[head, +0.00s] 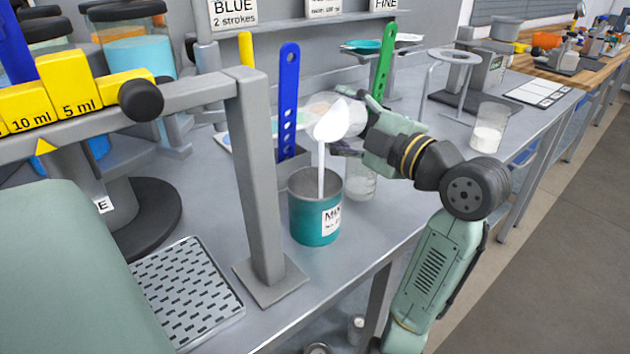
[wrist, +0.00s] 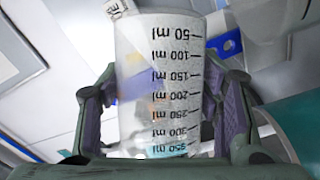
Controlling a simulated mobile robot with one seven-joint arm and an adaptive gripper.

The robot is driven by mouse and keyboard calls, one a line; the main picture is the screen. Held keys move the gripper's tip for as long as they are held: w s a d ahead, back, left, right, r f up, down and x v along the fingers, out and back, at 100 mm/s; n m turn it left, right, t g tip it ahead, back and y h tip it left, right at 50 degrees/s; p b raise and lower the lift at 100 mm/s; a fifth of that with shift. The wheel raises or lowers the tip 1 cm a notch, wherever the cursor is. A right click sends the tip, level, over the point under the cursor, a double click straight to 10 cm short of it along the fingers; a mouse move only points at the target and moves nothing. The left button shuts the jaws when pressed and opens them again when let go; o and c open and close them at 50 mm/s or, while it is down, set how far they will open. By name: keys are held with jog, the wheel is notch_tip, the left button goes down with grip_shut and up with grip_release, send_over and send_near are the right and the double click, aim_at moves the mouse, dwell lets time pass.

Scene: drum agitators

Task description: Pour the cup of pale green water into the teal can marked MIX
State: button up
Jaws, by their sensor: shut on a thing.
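My gripper (head: 362,132) is shut on a clear graduated cup (head: 345,112) and holds it tilted well over, above the teal can (head: 315,228). A whitish stream (head: 321,170) runs from the cup's lip down into the can's open top. Pale liquid sits at the cup's low side; any green tint is hard to tell. The can stands upright, its label partly showing the mark MIX. In the wrist view the cup (wrist: 160,90) is between both fingers, its ml scale upside down. The teal can (wrist: 290,112) shows at the right edge there. The level inside the can is hidden.
Another clear cup (head: 361,183) stands close behind the can on the right. A cup with white contents (head: 489,128) stands further right. A grey post (head: 258,180) rises left of the can, beside a perforated tray (head: 187,292). Blue (head: 288,100) and green (head: 383,62) paddles stand behind.

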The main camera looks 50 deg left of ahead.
jog(key=shift+f+n+b, duration=0.1)
jog(key=shift+n+b, duration=0.2)
jog(key=shift+b, duration=0.15)
dwell(0.4)
jog(key=shift+s+d+r+n+y+b, duration=0.3)
jog(key=shift+s+r+n+y+b, duration=0.35)
jog(key=shift+b, duration=0.8)
dwell(0.5)
jog(key=shift+s+f+n+g+y+b, duration=0.2)
jog(key=shift+n+b, duration=0.4)
jog(key=shift+b, duration=0.45)
jog(key=shift+s+f+n+g+y+b, duration=0.1)
jog(key=shift+f+n+b, duration=0.15)
jog(key=shift+n+b, duration=0.55)
jog(key=shift+s+d+r+b, duration=0.1)
jog(key=shift+r+b, duration=0.05)
jog(key=shift+b, duration=0.55)
